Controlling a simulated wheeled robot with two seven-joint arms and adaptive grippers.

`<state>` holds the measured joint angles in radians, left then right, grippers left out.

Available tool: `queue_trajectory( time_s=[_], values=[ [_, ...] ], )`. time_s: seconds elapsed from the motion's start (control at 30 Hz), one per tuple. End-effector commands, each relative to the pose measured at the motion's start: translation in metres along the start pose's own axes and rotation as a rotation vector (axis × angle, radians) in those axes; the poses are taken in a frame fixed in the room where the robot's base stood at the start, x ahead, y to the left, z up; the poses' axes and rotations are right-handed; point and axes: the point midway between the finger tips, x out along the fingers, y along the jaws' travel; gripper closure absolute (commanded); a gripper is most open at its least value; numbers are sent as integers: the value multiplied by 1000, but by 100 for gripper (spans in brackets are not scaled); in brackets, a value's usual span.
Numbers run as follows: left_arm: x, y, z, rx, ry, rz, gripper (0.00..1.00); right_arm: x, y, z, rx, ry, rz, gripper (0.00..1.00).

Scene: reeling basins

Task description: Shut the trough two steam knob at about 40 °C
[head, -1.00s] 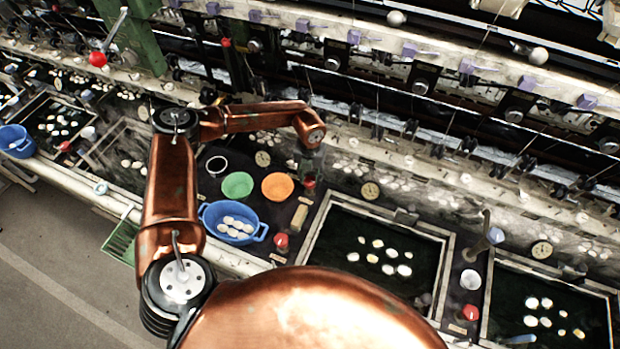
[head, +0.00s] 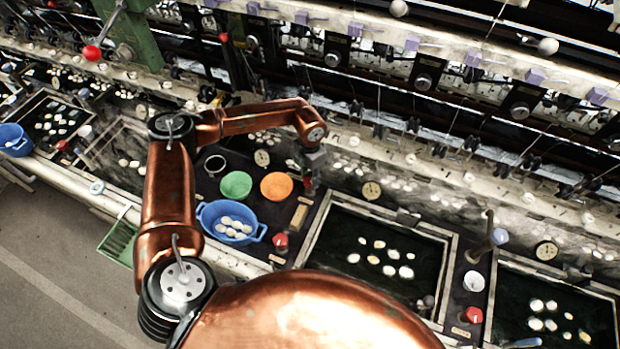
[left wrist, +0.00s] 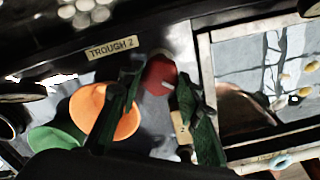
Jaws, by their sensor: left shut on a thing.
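My left gripper (head: 311,168) reaches down at the back of the dark ledge left of a basin of cocoons. In the left wrist view its two dark green fingers (left wrist: 159,78) are shut on a round red knob (left wrist: 160,73) with a small pale mark. A plate reading TROUGH 2 (left wrist: 111,48) is beside it. In the head view the red knob (head: 308,184) is partly hidden under the gripper. A round dial (head: 371,190) sits on the back wall above the basin (head: 322,232); its reading is too small to tell. My right gripper is out of view.
An orange bowl (head: 277,186), a green bowl (head: 236,184) and a blue basin (head: 205,222) with cocoons stand left of the gripper. Another red knob (head: 281,241) is at the ledge's front. A tag marked 2 (left wrist: 181,129) lies close by the fingers.

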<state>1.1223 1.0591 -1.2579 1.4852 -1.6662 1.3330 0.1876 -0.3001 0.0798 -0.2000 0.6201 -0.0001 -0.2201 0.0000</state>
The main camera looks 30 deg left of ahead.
Motion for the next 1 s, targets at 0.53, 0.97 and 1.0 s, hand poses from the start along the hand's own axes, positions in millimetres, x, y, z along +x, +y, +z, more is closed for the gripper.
queue_trajectory(
  time_s=[0.53, 0.97, 1.0],
  values=[
    [0, 0, 0, 54, -1, 0, 92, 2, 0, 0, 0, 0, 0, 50],
    [0, 0, 0, 53, -1, 0, 50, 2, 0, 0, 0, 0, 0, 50],
    [0, 0, 0, 53, -1, 0, 50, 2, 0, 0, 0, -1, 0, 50]
  ],
)
